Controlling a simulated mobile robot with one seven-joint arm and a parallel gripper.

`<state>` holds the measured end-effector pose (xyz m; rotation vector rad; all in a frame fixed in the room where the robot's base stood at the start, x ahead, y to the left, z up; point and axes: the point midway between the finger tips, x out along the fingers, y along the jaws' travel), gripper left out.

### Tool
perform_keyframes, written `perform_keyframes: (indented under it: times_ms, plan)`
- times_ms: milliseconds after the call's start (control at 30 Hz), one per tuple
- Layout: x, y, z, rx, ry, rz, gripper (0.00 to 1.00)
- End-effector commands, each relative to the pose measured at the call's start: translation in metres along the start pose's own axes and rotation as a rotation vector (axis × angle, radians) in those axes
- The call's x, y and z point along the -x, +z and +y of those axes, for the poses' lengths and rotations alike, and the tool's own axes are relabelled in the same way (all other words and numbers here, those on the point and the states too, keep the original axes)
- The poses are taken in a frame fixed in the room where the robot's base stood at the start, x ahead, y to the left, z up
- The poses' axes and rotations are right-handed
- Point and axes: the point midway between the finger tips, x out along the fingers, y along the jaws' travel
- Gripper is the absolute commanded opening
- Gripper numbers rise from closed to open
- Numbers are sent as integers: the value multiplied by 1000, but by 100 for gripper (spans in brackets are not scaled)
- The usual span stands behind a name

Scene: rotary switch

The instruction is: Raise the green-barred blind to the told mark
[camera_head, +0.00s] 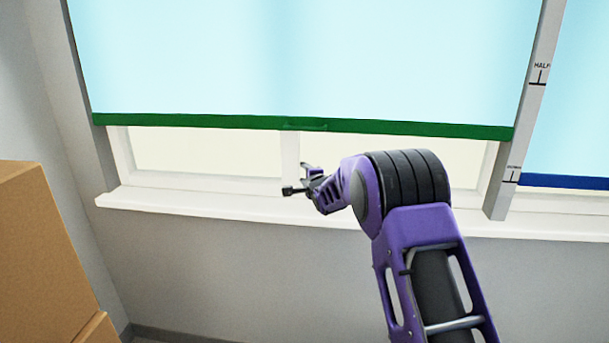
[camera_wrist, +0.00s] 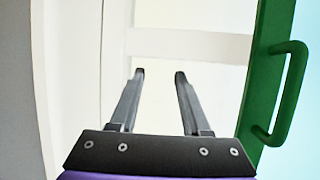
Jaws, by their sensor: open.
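The light blue blind (camera_head: 300,55) has a green bar (camera_head: 220,121) along its lower edge. The bar hangs above the window sill, between the HALF mark (camera_head: 541,70) and a lower mark (camera_head: 512,174) on the post at right. A green handle (camera_head: 304,125) sits mid-bar; it also shows at the right of the wrist view (camera_wrist: 290,95). My gripper (camera_head: 294,182) is open and empty, below the handle and near the sill. In the wrist view its two fingers (camera_wrist: 159,72) are apart, left of the bar and not touching it.
A second blind with a blue bar (camera_head: 565,181) hangs lower, right of the grey post (camera_head: 505,180). The white sill (camera_head: 160,203) runs below the window. Cardboard boxes (camera_head: 40,255) stand at the left.

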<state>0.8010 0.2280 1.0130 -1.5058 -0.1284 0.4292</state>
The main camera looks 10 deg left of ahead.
Motion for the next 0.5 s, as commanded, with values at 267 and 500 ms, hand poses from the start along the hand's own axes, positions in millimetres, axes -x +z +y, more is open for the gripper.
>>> perform_keyframes:
  times_ms: [267, 500]
  plan:
    - [12, -1, -1, -1, 0, 1, 47]
    - [53, -1, -1, -2, 0, 1, 47]
